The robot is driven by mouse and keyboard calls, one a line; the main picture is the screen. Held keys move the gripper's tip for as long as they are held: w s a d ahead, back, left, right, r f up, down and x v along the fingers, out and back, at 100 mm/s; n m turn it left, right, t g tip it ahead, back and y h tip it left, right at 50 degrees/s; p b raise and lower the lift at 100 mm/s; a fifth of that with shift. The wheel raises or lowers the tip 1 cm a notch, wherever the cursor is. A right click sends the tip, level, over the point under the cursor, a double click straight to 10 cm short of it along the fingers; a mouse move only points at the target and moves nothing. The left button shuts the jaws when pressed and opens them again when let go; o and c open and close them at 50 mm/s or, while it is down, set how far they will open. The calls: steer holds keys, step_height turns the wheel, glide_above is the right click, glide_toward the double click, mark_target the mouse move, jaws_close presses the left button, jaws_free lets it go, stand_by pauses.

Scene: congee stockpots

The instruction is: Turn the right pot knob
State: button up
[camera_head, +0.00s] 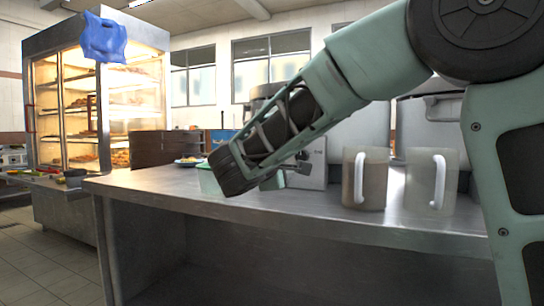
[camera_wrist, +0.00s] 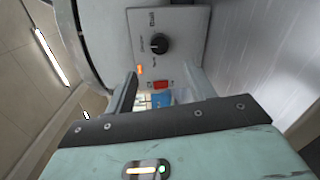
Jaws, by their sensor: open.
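In the wrist view a black round knob (camera_wrist: 159,44) sits on a pale control panel (camera_wrist: 185,30) at the front of a large metal pot body (camera_wrist: 105,35). A red switch (camera_wrist: 161,85) and an orange light (camera_wrist: 139,69) are on the same panel. My gripper (camera_wrist: 162,80) is open and empty, its fingers spread in front of the panel and apart from the knob. In the head view my gripper (camera_head: 296,168) is beside a panel (camera_head: 317,158), partly covering it. I cannot tell whether this panel belongs to the right pot.
Two cloudy pitchers with white handles, one left (camera_head: 364,180) and one right (camera_head: 431,182), stand on the metal counter (camera_head: 290,207) right of my gripper. Another metal pot body (camera_head: 430,125) stands behind them, partly hidden by my arm. A lit food cabinet (camera_head: 98,105) is far left.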

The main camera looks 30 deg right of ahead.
steer(key=p+v, duration=0.1)
steer(key=v, duration=0.6)
steer(key=shift+a, duration=0.2)
steer(key=shift+s+f, duration=0.15)
steer(key=s+f+g+y, duration=0.1)
steer(key=f, duration=0.2)
steer(key=s+f+g+y, duration=0.1)
steer(key=s+f, duration=0.1)
steer(key=f, duration=0.1)
steer(key=s+f+g+y, duration=0.1)
steer(key=s+f, duration=0.1)
steer(key=f, duration=0.1)
steer(key=shift+a+f+n, duration=0.2)
steer(key=shift+a+n, duration=0.1)
steer(key=shift+a, duration=0.05)
steer(key=s+a+f+m+g+y, duration=0.1)
steer(key=s+a+f+g+y, duration=0.1)
steer(key=s+a+f+y, duration=0.45)
steer(key=s+a+f+m+g+y+p, duration=0.1)
steer(key=s+a+f+g, duration=0.25)
steer(key=s, duration=0.55)
steer(key=s+a+f+m+g+y, duration=0.1)
steer(key=s+a+f+g+y, duration=0.1)
steer(key=s+a+f+y, duration=0.45)
steer(key=s+d+r+h+p, duration=0.1)
steer(key=d+r+h+p, duration=0.1)
steer(key=r+p, duration=3.4)
steer(key=shift+s+d+r+h+p, duration=0.2)
steer(key=shift+d+r+h+p, duration=0.15)
steer(key=shift+d+r, duration=0.3)
